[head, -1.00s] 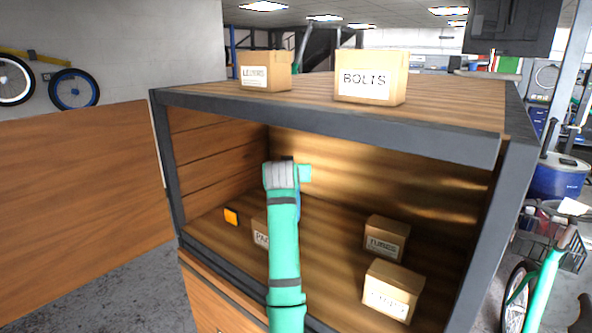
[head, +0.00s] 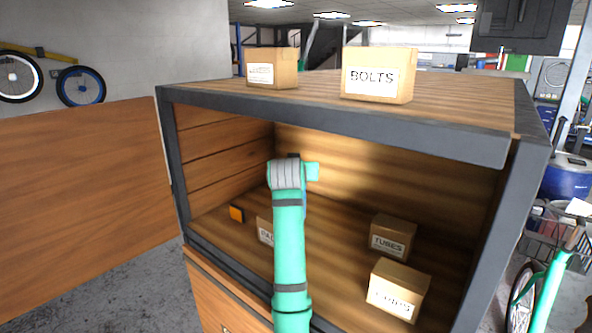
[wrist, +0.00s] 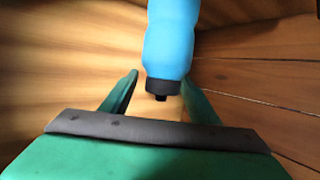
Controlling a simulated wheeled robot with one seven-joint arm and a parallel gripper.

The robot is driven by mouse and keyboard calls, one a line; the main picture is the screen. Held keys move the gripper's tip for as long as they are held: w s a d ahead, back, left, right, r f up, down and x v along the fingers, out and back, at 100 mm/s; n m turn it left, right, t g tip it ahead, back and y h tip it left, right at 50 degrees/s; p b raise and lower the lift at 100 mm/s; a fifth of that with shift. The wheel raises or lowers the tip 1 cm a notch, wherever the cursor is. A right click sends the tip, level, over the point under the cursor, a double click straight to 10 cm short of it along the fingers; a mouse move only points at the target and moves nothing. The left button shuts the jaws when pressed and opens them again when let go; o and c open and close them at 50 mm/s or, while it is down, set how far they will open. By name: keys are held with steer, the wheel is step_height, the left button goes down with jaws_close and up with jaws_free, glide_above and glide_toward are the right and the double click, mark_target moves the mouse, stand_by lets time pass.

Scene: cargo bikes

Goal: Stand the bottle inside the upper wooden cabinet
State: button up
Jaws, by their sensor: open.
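The upper wooden cabinet (head: 335,122) is an open-fronted box with a dark frame, and my green arm reaches into it in the head view. The blue bottle (wrist: 170,42) with a black cap shows in the wrist view, just beyond and between my fingertips, its cap end pointing towards the bottom of that picture. My gripper (wrist: 160,80) is open, one green finger on each side near the cap end. I cannot tell whether the fingers touch it. In the head view my arm hides the gripper and the bottle. The bottle's far end is cut off in the wrist view.
Inside the cabinet are a TUBES box (head: 393,238), another box (head: 398,290) in front of it, a partly hidden box (head: 264,230) and a small orange item (head: 237,214). A BOLTS box (head: 379,76) and another box (head: 272,68) stand on top.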

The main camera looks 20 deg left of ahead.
steer(key=v, duration=0.9)
steer(key=shift+f, duration=0.1)
